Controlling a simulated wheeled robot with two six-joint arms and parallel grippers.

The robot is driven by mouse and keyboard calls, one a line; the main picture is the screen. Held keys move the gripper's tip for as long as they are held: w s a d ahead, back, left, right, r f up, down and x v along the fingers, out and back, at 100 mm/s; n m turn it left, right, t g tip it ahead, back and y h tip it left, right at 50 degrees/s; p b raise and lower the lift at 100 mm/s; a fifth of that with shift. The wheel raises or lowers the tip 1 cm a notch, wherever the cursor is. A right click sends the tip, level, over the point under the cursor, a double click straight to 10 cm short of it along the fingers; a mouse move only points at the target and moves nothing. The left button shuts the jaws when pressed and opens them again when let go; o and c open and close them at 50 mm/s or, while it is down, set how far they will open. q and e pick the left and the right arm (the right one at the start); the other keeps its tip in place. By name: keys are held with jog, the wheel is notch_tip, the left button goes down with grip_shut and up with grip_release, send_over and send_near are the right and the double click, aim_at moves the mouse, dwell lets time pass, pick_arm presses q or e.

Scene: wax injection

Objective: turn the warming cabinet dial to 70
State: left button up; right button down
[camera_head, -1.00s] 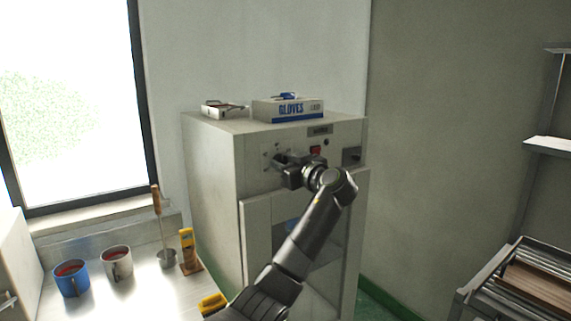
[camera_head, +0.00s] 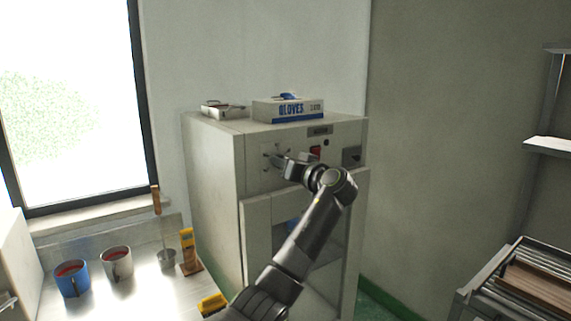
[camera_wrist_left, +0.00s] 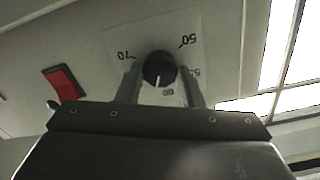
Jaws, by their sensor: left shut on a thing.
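The warming cabinet (camera_head: 212,190) stands at the centre of the head view. Its dial is a black round knob (camera_wrist_left: 159,68) with a white pointer line, seen in the left wrist view on a pale scale plate (camera_wrist_left: 150,35). The pointer points down in that picture, close to the 60 mark and to its left. The 70 mark (camera_wrist_left: 124,55) is left of the knob. My left gripper (camera_head: 274,160) is at the cabinet's upper front. In the left wrist view its fingers (camera_wrist_left: 160,80) are shut on the dial, one on each side. My right gripper is not in view.
A red switch (camera_head: 315,151) is right of the dial. A glove box (camera_head: 288,110) lies on the cabinet top. Blue (camera_head: 72,279) and grey (camera_head: 117,264) mugs and a ladle (camera_head: 166,256) stand on the metal bench.

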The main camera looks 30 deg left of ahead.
pick_arm(q)
jog(key=shift+w+f+m+p, duration=0.1)
jog(key=shift+m+p, duration=5.85)
jog(key=shift+m, duration=3.25)
jog(key=shift+f, duration=0.1)
jog(key=o, duration=1)
jog(key=shift+d, duration=0.1)
jog(key=shift+c, duration=0.2)
